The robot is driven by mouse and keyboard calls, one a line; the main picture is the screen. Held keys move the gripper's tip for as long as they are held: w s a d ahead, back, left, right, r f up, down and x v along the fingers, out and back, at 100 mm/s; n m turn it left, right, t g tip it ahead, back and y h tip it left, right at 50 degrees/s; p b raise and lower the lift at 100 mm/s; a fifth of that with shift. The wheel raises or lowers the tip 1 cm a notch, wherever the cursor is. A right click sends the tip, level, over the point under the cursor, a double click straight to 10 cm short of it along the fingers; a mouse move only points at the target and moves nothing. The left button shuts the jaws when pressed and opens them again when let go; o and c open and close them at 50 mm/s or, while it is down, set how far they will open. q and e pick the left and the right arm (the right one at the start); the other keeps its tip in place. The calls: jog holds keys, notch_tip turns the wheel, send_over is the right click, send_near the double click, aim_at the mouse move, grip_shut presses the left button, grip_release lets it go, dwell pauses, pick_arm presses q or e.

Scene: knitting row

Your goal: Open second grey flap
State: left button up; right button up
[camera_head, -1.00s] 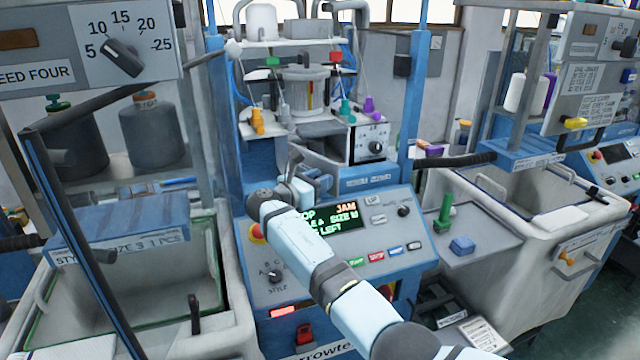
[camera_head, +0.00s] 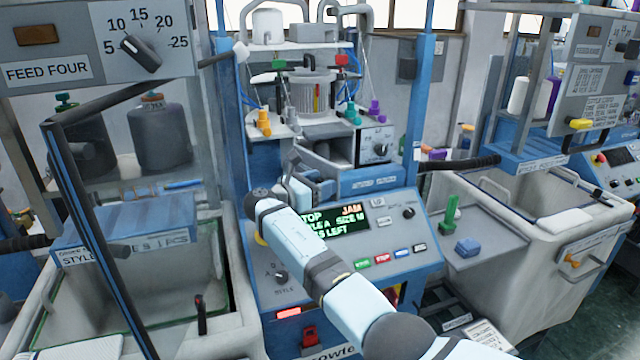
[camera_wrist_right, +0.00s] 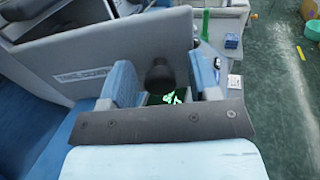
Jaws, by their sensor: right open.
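My right arm reaches up to the middle knitting machine in the head view. Its gripper (camera_head: 297,183) is beside the machine's grey parts, above the green-lettered screen (camera_head: 333,224). In the right wrist view the gripper (camera_wrist_right: 164,82) is open, with its two blue fingers apart. A black knob (camera_wrist_right: 160,74) shows between the fingers, and I cannot tell whether they touch it. A grey panel (camera_wrist_right: 75,65) with a label strip, apparently a flap, lies just behind and left of the fingers. Which flap is the second one is not clear. My left gripper is out of view.
A dial box (camera_head: 376,146) stands right of the gripper, and a sloping control panel (camera_head: 395,235) lies below it. The screen reads JAM. A grey bin (camera_head: 555,225) is at the right. A blue post (camera_head: 424,100) rises beside the machine.

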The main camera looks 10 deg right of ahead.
jog(key=shift+r, duration=0.15)
notch_tip(320, 180, up, 20)
jog(key=b, duration=0.1)
dwell(0.4)
